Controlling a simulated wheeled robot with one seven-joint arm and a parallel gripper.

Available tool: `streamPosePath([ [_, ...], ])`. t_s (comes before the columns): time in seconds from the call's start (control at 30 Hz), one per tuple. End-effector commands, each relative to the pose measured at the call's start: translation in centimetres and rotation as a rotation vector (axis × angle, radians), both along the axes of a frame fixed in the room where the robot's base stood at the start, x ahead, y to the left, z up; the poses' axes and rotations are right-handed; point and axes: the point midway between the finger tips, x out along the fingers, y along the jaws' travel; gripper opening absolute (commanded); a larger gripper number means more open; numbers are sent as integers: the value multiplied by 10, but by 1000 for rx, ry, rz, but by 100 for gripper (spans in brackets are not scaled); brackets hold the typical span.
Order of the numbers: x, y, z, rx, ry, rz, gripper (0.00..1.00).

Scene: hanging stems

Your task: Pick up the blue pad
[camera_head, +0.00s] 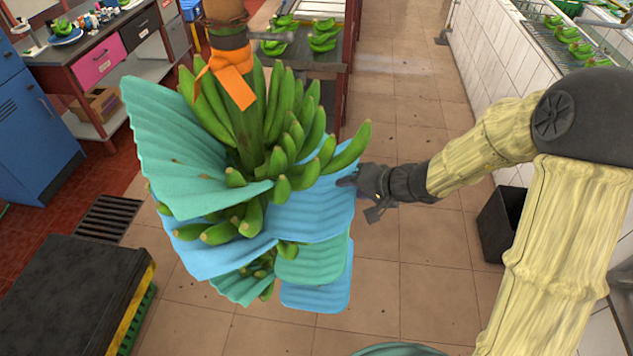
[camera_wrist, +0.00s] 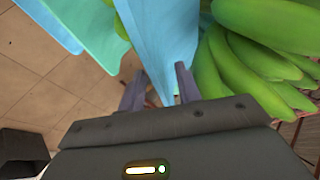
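A banana bunch (camera_head: 255,130) hangs from a thick stem with an orange ribbon, with wavy blue and teal pads tucked between its hands. A blue pad (camera_head: 315,212) sticks out on the bunch's right side; it also shows in the wrist view (camera_wrist: 163,40). My gripper (camera_head: 362,196) is at this pad's right edge. In the wrist view my gripper (camera_wrist: 160,88) has its fingers apart, with the pad's narrow end reaching between them. I cannot see contact with either finger. More blue pads show at lower left (camera_head: 215,258) and at the bottom (camera_head: 318,297).
Teal pads sit at upper left (camera_head: 180,150) and lower right (camera_head: 318,262) of the bunch. Green bananas (camera_wrist: 255,60) are close to my right finger in the wrist view. A black bin (camera_head: 500,222) stands by the white tiled wall. Open tiled floor lies behind my gripper.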

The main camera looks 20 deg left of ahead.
Motion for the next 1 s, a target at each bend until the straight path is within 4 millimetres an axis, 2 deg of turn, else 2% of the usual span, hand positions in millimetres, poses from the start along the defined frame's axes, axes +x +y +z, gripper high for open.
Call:
streamPosePath([
  [0.2, 4, 17, -13, 0, 2, 2, 34],
  [0.77, 5, 18, -15, 1, 0, 2, 34],
  [0.93, 5, 18, -15, 1, 0, 2, 2],
  [1.0, 5, 18, -15, 1, 0, 2, 0],
])
